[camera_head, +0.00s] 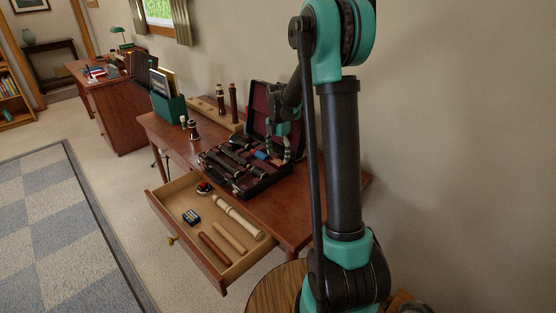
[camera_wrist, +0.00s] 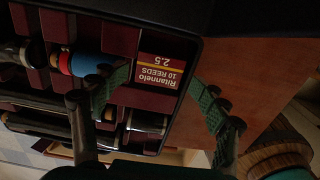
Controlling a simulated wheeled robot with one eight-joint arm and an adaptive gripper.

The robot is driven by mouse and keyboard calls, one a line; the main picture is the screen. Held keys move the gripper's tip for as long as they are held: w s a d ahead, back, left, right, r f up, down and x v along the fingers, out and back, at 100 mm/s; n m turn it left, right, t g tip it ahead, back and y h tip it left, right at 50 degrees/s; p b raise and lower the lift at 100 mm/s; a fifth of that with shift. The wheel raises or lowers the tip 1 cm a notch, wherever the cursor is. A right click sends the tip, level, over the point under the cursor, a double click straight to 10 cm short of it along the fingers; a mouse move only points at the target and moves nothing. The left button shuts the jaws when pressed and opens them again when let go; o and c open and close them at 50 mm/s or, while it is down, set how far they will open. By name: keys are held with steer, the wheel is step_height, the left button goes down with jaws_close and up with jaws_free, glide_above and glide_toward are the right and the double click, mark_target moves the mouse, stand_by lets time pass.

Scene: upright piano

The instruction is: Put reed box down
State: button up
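In the head view my gripper (camera_head: 286,150) is low over the right part of the case, and the box is hard to make out there.
The case stands on a wooden desk (camera_head: 300,205) with its lid up behind. A drawer (camera_head: 191,239) is pulled out, holding wooden pieces and small items. A wooden stand with two dark joints (camera_head: 228,103) and a green file box (camera_head: 168,106) are farther left. Bare desktop lies right of the case.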

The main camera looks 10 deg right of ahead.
mark_target(278, 161)
step_height(278, 161, up, 9)
steer(key=s+d+f+m+t, duration=0.1)
steer(key=s+f+m, duration=0.2)
steer(key=s+m, duration=0.5)
steer(key=s+d+f+m+t, duration=0.1)
steer(key=s+f+m, duration=0.3)
steer(key=s+m, duration=0.4)
steer(key=s+d+f+m+t, duration=0.2)
steer(key=s+m, duration=0.7)
steer(key=s, duration=0.5)
steer(key=shift+s+f, duration=0.25)
steer(key=shift+f, duration=0.4)
